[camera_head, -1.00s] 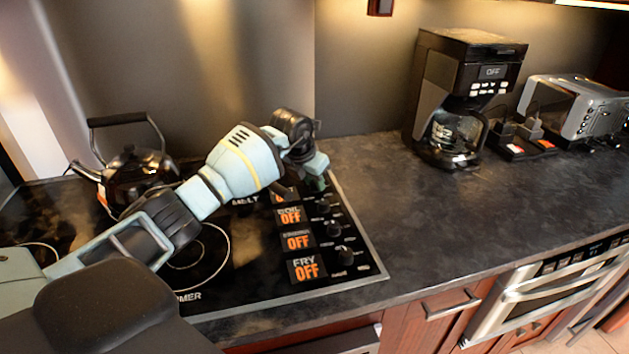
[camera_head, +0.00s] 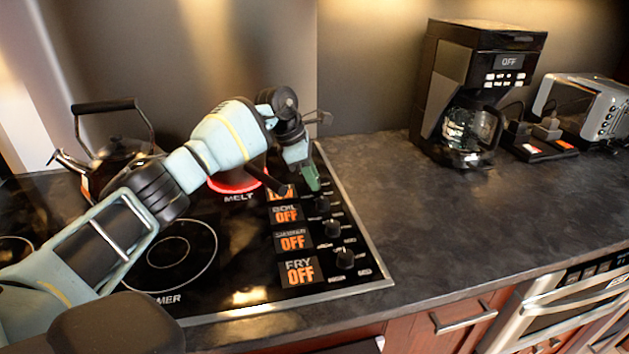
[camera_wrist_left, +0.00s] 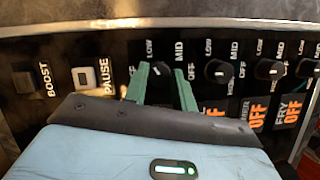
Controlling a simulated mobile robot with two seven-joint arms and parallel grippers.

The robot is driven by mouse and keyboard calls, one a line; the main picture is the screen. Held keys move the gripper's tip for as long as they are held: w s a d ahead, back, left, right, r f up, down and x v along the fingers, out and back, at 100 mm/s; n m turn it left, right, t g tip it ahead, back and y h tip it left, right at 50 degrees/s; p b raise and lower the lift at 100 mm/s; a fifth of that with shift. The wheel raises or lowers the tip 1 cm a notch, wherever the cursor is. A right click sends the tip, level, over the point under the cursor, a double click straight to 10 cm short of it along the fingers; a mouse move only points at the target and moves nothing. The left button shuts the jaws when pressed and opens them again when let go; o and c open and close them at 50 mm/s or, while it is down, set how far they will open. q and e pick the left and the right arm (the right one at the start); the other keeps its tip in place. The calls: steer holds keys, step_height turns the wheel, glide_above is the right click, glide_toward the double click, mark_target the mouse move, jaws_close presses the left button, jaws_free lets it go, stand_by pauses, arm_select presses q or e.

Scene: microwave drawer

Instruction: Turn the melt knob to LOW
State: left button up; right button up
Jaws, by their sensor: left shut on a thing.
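My left gripper (camera_head: 311,180) has green fingers and reaches down over the far end of the cooktop's knob row. In the left wrist view its fingers (camera_wrist_left: 162,85) are shut on the melt knob (camera_wrist_left: 160,69), a small black knob with LOW and MID marks around it. In the head view the melt knob is hidden by the gripper. The melt burner (camera_head: 237,185) glows red behind my left arm. The melt display (camera_head: 282,196) shows orange letters, partly covered by the arm, so I cannot read it surely. My right gripper is not in view.
The boil (camera_head: 286,214), simmer (camera_head: 293,240) and fry (camera_head: 299,271) displays read OFF beside their knobs. A black kettle (camera_head: 117,160) stands at the back left. The counter between is clear.

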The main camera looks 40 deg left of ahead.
arm_select(q)
steer(key=shift+m+b, duration=0.4)
steer(key=shift+m, duration=0.3)
steer(key=shift+g, duration=0.3)
steer(key=shift+m, duration=0.3)
steer(key=o, duration=1)
steer(key=shift+a+r, duration=0.1)
steer(key=v, duration=0.7)
steer(key=shift+a+r+b, duration=0.15)
steer(key=shift+r+b, duration=0.1)
steer(key=shift+b, duration=0.05)
